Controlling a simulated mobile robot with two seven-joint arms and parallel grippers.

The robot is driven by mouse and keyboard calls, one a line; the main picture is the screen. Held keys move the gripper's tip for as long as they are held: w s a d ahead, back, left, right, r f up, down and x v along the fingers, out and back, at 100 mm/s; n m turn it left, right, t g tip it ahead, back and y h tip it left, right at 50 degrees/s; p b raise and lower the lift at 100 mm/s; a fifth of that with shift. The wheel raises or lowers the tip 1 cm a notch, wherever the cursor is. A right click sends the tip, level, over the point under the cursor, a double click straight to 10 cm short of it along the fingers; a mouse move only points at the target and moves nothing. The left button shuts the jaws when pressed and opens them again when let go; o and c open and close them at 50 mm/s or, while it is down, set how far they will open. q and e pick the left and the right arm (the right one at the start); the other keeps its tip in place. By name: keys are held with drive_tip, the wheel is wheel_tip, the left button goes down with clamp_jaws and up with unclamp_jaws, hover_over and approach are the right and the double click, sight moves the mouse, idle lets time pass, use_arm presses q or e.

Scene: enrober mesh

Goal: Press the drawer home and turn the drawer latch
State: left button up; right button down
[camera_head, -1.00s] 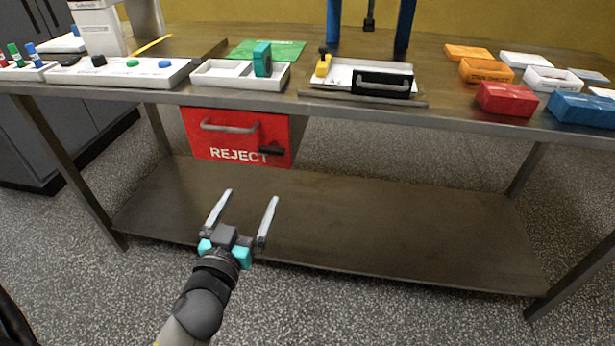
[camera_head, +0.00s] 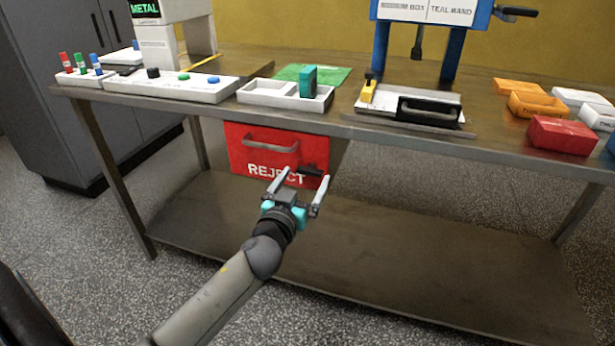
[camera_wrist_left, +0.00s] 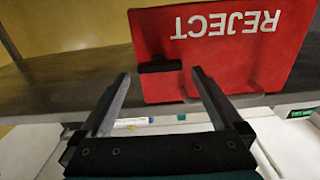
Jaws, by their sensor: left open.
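The red drawer (camera_head: 243,157), lettered REJECT, hangs under the table top and carries a grey bar handle (camera_head: 271,143). The black drawer latch (camera_head: 311,171) is at the lower right of its face. In the left wrist view the drawer (camera_wrist_left: 222,64) shows upside down, with the latch (camera_wrist_left: 160,66) at its left. My left gripper (camera_head: 302,176) is open and empty, in front of the drawer's lower right, with its fingers either side of the latch in the head view. In the wrist view its fingers (camera_wrist_left: 161,76) appear short of the latch. Whether they touch is unclear. My right gripper is not in view.
The metal table (camera_head: 340,128) has its top edge just above the drawer and a lower shelf (camera_head: 380,240) beneath. Trays, a teal block (camera_head: 308,82), a black-handled plate (camera_head: 428,110) and several coloured boxes stand on top. The space over the shelf, right of the drawer, is clear.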

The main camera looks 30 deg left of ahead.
sight(311, 170)
use_arm(q)
drive_tip(key=shift+x, duration=1.3)
drive_tip(key=shift+c, duration=0.4)
drive_tip(key=c, duration=1.2)
